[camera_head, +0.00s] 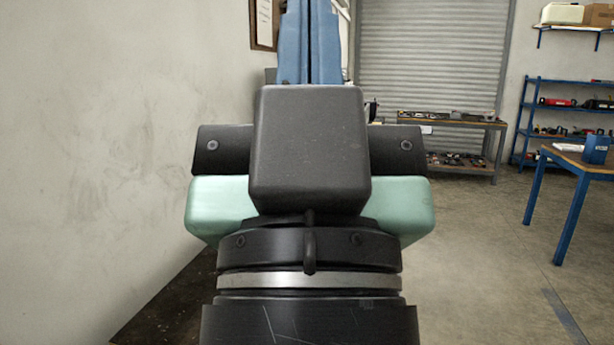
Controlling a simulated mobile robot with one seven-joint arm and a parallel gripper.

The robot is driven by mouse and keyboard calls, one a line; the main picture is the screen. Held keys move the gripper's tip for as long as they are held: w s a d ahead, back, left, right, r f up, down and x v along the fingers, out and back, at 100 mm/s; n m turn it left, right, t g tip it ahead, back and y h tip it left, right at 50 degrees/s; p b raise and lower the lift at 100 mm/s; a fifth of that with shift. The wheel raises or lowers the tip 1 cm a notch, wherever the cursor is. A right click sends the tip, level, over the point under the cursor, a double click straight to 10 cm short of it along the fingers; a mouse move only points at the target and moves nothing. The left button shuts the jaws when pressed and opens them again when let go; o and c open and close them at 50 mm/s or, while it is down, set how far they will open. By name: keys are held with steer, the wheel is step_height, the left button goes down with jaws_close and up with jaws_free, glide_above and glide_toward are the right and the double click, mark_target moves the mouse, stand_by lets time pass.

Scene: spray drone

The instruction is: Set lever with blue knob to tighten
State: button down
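What looks like the end of my own arm, with my gripper (310,150), fills the middle of the head view from behind. It has a black wrist with a silver ring, a pale green body and a dark box on top. Two upright blue pieces (307,45) with a narrow dark gap between them rise beyond the box; I cannot tell whether they are fingers or part of something behind. No fingertips show clearly. The lever with the blue knob is not visible; it may be hidden behind the arm.
A dark surface (165,315) lies low at the left, along a bare wall (120,130). A workbench (460,123) stands before the roller shutter (430,55). A blue-legged table (575,155) and blue shelving (560,105) are at the right. The right floor is clear.

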step_height(320, 180, up, 15)
steer(key=p, duration=1.2)
steer(key=shift+f, duration=0.2)
